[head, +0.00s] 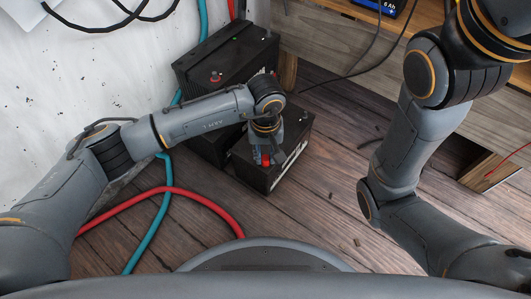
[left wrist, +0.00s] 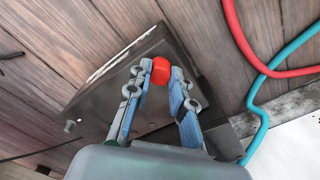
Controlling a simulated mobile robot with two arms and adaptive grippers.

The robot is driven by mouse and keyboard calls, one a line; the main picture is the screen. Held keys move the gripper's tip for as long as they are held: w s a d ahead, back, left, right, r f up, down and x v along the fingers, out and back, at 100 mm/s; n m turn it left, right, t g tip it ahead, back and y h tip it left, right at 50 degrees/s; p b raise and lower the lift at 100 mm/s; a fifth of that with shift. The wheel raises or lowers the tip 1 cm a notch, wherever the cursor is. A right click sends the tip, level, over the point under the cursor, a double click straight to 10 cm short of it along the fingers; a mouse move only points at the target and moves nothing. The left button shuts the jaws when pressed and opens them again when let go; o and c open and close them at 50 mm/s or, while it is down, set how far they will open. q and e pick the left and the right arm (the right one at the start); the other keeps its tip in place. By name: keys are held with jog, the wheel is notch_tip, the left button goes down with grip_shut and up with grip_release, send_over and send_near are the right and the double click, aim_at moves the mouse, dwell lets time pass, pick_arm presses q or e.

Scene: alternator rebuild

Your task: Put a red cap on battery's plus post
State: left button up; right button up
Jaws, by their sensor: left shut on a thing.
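A black battery (head: 292,150) stands on the floor below my left gripper (head: 265,157). The gripper points down at the battery's top and is shut on a small red cap (head: 266,160). In the left wrist view the red cap (left wrist: 161,70) sits between the fingertips, over the battery's top (left wrist: 110,88) near one end. A bare grey post (left wrist: 70,125) stands near the other end. Whatever is under the cap is hidden, so I cannot tell whether it touches a post. My right gripper is out of view.
A larger black battery (head: 240,52) with a red-topped post (head: 215,78) stands behind, by the white wall. Red (head: 190,192) and teal (head: 146,235) cables lie on the wooden floor at left. Floor (head: 320,190) right of the front battery is mostly clear.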

aim_at(266, 158)
pick_arm(q)
jog(key=shift+f, duration=0.25)
jog(key=o, duration=0.8)
notch_tip(266, 158, up, 12)
jog(key=shift+r, duration=0.1)
dwell(0.4)
